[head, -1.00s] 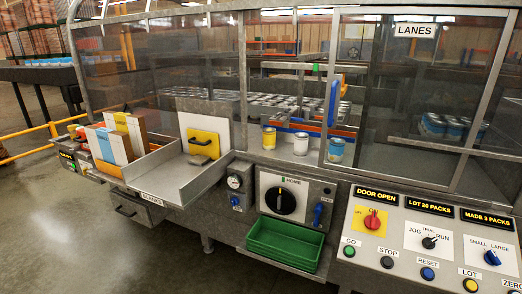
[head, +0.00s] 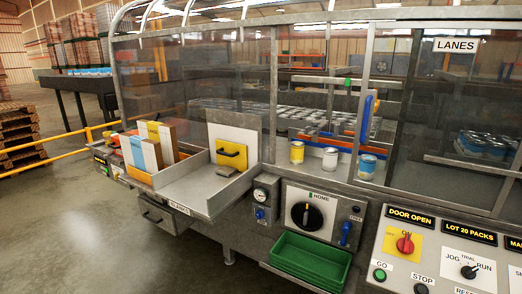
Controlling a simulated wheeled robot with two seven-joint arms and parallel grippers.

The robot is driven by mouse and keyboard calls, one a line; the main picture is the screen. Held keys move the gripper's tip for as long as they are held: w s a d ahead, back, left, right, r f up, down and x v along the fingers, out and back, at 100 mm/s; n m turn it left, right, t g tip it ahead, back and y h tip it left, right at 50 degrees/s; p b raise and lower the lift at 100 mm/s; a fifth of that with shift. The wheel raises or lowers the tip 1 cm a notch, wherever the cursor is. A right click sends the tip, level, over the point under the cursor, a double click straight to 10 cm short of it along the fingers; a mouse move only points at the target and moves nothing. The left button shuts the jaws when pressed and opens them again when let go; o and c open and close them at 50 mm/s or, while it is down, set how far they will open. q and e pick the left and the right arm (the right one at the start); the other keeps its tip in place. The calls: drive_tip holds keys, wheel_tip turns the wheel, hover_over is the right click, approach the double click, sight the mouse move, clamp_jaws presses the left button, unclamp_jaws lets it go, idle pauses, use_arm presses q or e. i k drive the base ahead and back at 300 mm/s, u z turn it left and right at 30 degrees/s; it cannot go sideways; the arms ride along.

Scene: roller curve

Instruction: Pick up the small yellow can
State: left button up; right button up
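A small yellow can (head: 297,153) with a silver-grey top stands upright on the machine's ledge in the head view. To its right stands a white can (head: 330,159), and further right a blue can (head: 367,167) with a pale lower band. The three cans stand apart in a row. Neither of my grippers shows in the head view.
A glazed frame surrounds the ledge, with a blue handle (head: 366,119) by the cans. Below are a black dial (head: 307,215) and a green bin (head: 309,260). A grey tray (head: 200,190) and boxed cartons (head: 150,148) lie left.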

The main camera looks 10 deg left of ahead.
sight(297, 147)
drive_tip(key=u, duration=0.5)
drive_tip(key=i, duration=0.85)
drive_tip(key=z, duration=0.35)
drive_tip(key=i, duration=0.9)
drive_tip(key=z, duration=0.85)
